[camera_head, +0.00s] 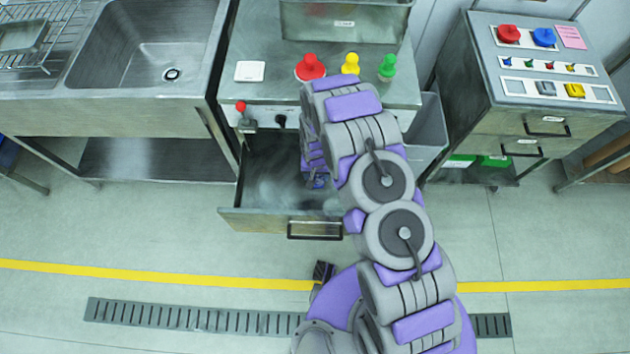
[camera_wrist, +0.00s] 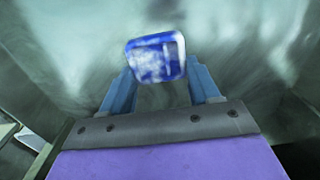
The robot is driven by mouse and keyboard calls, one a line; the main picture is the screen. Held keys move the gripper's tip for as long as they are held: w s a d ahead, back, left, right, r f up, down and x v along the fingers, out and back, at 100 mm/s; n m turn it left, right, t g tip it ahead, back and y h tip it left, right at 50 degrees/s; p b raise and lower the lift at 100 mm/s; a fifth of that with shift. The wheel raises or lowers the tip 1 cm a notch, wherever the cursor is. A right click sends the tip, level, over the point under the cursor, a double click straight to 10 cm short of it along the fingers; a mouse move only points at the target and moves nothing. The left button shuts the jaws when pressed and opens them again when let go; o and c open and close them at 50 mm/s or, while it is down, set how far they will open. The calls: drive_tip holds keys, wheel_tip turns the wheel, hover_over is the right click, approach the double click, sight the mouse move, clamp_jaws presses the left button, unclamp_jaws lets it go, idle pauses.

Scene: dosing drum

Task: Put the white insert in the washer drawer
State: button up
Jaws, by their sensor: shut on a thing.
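The drawer (camera_head: 265,214) under the grey counter is pulled open, its front panel and handle facing me. My gripper (camera_head: 316,180) reaches down into the open drawer. In the wrist view its two blue fingers (camera_wrist: 162,82) are shut on a small blue-and-white block (camera_wrist: 155,57) with a white rim. Grey drawer surfaces surround the block; I cannot tell whether it touches the bottom. In the head view my arm hides most of the block and the drawer's right part. I cannot tell for sure whether this block is the white insert.
A flat white square (camera_head: 250,71) lies on the counter, beside red (camera_head: 310,68), yellow (camera_head: 351,64) and green (camera_head: 387,67) knob-like pieces. A sink (camera_head: 145,50) stands left, a control cabinet (camera_head: 540,85) right. A grey bin (camera_head: 428,125) stands between.

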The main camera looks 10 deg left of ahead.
sight(319, 179)
drive_tip(key=f, duration=0.1)
drive_tip(key=d+f, duration=0.1)
drive_tip(key=shift+f, duration=0.35)
drive_tip(key=shift+f+b, duration=0.35)
drive_tip(key=f, duration=0.1)
drive_tip(key=a+f, duration=0.1)
drive_tip(key=f+b, duration=0.1)
drive_tip(key=f, duration=0.1)
drive_tip(key=shift+a, duration=0.25)
drive_tip(key=shift+d, duration=0.1)
drive_tip(key=shift+c, duration=0.4)
drive_tip(key=shift+d, duration=0.45)
drive_tip(key=o, duration=1.2)
drive_tip(key=shift+a, duration=0.4)
drive_tip(key=shift+d, duration=0.1)
